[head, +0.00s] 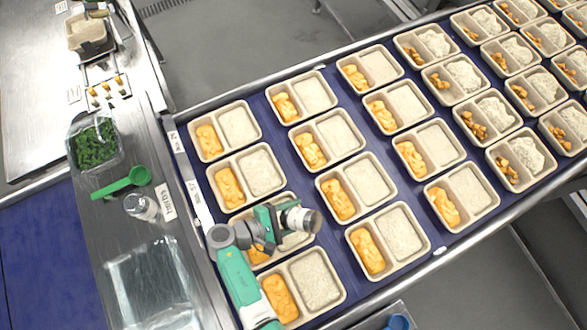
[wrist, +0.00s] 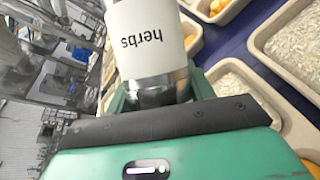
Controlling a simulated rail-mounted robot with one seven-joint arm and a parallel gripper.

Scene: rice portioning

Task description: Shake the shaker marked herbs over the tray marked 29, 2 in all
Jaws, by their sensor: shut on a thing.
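My gripper (head: 278,222) is shut on the herbs shaker (head: 302,219). In the wrist view, the shaker (wrist: 146,40) shows a white label reading "herbs". In the head view the shaker lies tilted well over to the right, its end held above a two-part tray (head: 252,266) in the column nearest the counter. My gripper and arm hide much of that tray; orange food and pale rice show in its parts. I cannot read the number 29 on any tray. Small labels on the strip along the belt's left edge are too small to read surely.
Trays with orange food and rice fill the blue belt (head: 292,166) in rows. On the left counter stand a tub of green herbs (head: 93,143), a green scoop (head: 122,186), another shaker (head: 141,207) and a dark, film-covered container (head: 150,283). A blue item (head: 398,322) shows at the bottom edge.

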